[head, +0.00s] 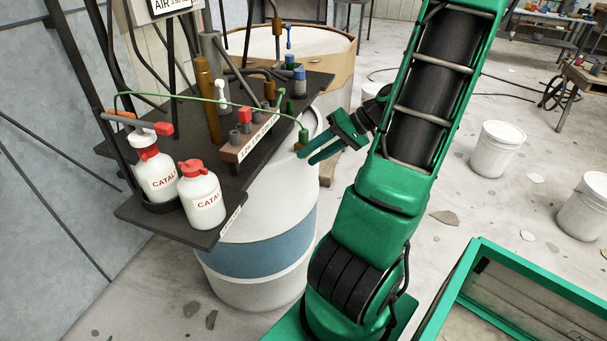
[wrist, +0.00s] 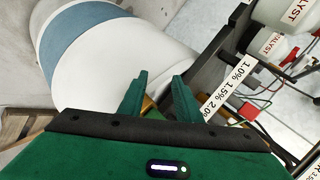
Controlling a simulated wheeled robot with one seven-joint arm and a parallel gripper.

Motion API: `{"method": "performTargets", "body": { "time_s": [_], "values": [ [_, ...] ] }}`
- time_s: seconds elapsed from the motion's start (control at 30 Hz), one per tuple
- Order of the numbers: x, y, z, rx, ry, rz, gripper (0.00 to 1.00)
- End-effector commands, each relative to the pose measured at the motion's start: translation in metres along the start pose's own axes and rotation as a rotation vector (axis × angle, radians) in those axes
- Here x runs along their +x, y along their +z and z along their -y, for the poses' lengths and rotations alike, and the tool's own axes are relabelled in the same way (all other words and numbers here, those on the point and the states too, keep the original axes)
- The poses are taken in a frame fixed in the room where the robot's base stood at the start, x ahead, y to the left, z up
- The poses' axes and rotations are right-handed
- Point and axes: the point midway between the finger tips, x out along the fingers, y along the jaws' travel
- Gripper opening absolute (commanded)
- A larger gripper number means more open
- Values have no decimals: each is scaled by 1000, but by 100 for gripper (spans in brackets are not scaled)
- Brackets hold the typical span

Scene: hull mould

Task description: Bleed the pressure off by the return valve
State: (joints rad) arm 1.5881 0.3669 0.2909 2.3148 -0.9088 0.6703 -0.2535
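My gripper (head: 312,158) is open and empty, its two green fingers pointing left at the edge of the dark shelf. In the wrist view its fingertips (wrist: 159,78) are apart. Just off the fingertips in the head view is a small fitting with a green top (head: 303,135) and brass body; I cannot tell whether they touch. A brass part (wrist: 148,104) shows between the fingers in the wrist view. No part is legibly marked as the return valve. A red-knobbed block (head: 236,147) with a scale label (head: 257,136) stands beside the fitting; the scale (wrist: 227,87) reads 1.0% to 2.0%.
Two white catalyst bottles (head: 203,195) stand at the shelf's front left. A thin green hose (head: 200,100) crosses above the shelf (head: 180,220). A white and blue drum (head: 258,245) stands under it. Blue-topped fittings (head: 299,78) stand behind. White buckets (head: 497,150) stand right.

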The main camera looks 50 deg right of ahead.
Motion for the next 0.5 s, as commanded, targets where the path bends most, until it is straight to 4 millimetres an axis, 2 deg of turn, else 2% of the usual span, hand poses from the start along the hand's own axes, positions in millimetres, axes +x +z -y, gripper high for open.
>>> {"method": "performTargets", "body": {
  "time_s": [0.2,0.5],
  "values": [
    [12,14,8,-1,82,85,31],
    [21,33,18,1,196,179,31]
  ]
}}
